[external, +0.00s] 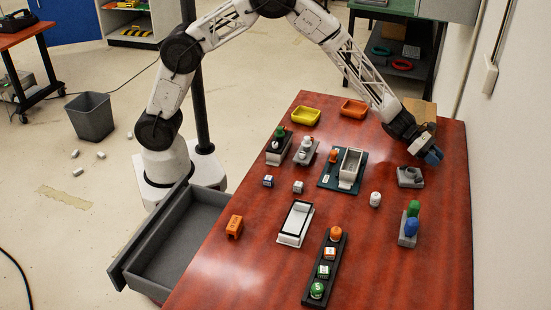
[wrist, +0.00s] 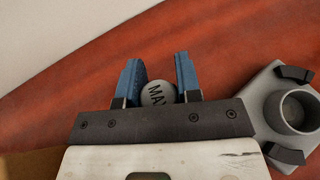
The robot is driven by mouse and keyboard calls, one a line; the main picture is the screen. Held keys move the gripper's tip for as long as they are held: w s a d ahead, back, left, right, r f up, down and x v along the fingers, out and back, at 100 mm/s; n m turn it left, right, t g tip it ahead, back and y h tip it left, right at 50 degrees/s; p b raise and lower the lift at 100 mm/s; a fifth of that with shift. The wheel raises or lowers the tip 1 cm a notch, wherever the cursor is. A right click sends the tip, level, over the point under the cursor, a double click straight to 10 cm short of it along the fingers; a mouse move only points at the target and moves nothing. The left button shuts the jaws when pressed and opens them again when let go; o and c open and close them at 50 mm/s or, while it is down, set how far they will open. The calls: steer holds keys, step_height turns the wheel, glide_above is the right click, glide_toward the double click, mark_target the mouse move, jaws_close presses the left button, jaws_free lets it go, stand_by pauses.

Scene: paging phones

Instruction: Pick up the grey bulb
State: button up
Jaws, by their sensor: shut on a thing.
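The grey bulb (wrist: 157,94) shows in the wrist view between the two blue fingers, with dark letters that read like "MAX". My gripper (wrist: 160,80) is shut on it. In the external view my gripper (external: 434,156) is over the far right part of the red table, and the bulb cannot be made out there. A grey holder with a round empty socket (wrist: 272,113) lies to the right of my gripper in the wrist view. The same holder (external: 410,183) shows just below my gripper in the external view.
A cardboard-coloured box (external: 421,109) stands behind my gripper. A stand with blue and green bulbs (external: 407,241) and a white bulb (external: 375,199) are nearer the camera. The table's right edge is clear.

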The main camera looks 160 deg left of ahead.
steer(key=shift+r, duration=0.85)
steer(key=s+d, duration=0.3)
steer(key=d, duration=0.1)
steer(key=s+d, duration=0.3)
steer(key=d, duration=0.1)
steer(key=s+d+r, duration=0.1)
steer(key=s+d, duration=0.2)
steer(key=d, duration=0.2)
steer(key=shift+s+r, duration=0.1)
steer(key=shift+s, duration=0.1)
